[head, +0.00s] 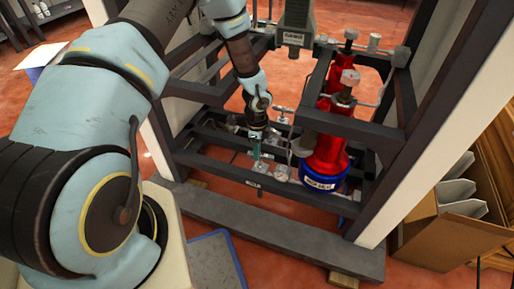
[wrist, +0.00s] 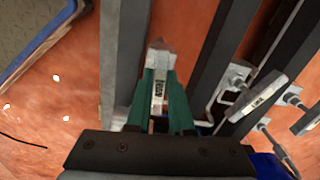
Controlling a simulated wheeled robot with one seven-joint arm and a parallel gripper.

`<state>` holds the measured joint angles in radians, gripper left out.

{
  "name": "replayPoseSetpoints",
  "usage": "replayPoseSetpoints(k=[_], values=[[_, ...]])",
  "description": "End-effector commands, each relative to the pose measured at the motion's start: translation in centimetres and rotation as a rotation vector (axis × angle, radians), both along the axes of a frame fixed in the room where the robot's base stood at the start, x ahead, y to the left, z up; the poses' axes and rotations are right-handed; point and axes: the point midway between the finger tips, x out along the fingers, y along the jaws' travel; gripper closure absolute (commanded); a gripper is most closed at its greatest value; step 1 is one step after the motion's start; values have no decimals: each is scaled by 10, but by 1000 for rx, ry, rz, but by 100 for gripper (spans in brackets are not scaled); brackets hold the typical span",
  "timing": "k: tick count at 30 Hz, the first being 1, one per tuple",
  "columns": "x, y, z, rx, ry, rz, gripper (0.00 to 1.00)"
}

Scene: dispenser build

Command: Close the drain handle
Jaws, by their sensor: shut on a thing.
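The drain handle (wrist: 158,90) is a slim, pale grey lever with a dark-lettered label, seen between my green fingers in the wrist view. My gripper (wrist: 159,78) is shut on it, one finger on each side. In the head view my gripper (head: 256,162) points down inside the lower part of the dark frame, left of the red cylinder. The handle is too small to make out there, and its valve body is largely hidden by my gripper in the wrist view.
A red cylinder with a blue base (head: 325,160) stands right of my gripper. Dark frame rails (head: 215,165) run close around it. Another labelled lever (wrist: 262,92) and metal fittings lie to the right in the wrist view. An open cardboard box (head: 450,225) stands outside the frame.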

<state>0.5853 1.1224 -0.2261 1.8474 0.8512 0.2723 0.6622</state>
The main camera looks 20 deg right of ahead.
Motion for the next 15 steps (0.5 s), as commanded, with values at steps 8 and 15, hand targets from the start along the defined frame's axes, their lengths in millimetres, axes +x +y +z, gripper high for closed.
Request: replayPoseSetpoints(k=[8, 15], values=[[1, -1, 1, 0, 0, -119, 100], [2, -2, 0, -1, -1, -156, 100]])
